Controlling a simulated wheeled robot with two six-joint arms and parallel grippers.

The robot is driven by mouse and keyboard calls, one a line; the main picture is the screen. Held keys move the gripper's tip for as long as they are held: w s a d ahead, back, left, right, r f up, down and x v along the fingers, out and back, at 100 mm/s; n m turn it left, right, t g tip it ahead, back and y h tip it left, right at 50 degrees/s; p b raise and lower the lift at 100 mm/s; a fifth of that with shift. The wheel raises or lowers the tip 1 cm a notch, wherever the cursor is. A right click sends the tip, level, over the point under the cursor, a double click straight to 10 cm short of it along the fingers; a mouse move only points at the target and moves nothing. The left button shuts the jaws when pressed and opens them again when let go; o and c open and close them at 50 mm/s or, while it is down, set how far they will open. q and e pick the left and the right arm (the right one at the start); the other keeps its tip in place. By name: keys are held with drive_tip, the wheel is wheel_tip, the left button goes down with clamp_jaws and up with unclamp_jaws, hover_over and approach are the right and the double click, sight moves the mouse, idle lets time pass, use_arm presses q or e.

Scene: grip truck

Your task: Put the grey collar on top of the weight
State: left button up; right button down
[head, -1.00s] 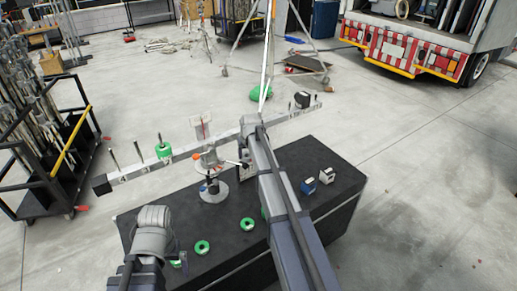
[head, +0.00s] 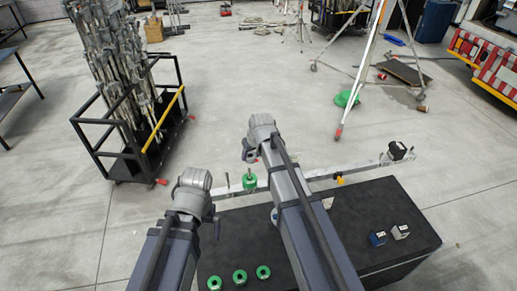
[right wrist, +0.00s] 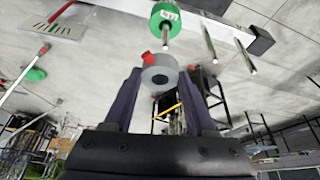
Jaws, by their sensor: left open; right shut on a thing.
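The grey collar (right wrist: 158,73), a ring with a red knob, is held between the two fingers of my right gripper (right wrist: 162,82). The green weight (right wrist: 165,18) sits on an upright peg of the beam, apart from the collar in the right wrist view. In the head view the weight (head: 250,183) stands below my right gripper (head: 250,156), where the collar is mostly hidden, with a bit of red showing. My left gripper (head: 215,224) is open, low over the left side of the black case, with its fingers barely visible.
The pale beam (head: 340,172) runs behind the black case (head: 345,215), partly hidden by my arms. A black block (head: 398,150) is at its right end. Three green discs (head: 239,276) lie in front.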

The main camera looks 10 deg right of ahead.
sight(250, 173)
drive_tip(key=shift+a+r, duration=0.3)
drive_tip(key=shift+a, duration=0.05)
drive_tip(key=shift+f, duration=0.15)
drive_tip(key=shift+f+b, duration=5.5)
drive_tip(key=shift+b, duration=0.1)
drive_tip(key=shift+c, duration=0.7)
unclamp_jaws()
drive_tip(key=shift+r, duration=0.1)
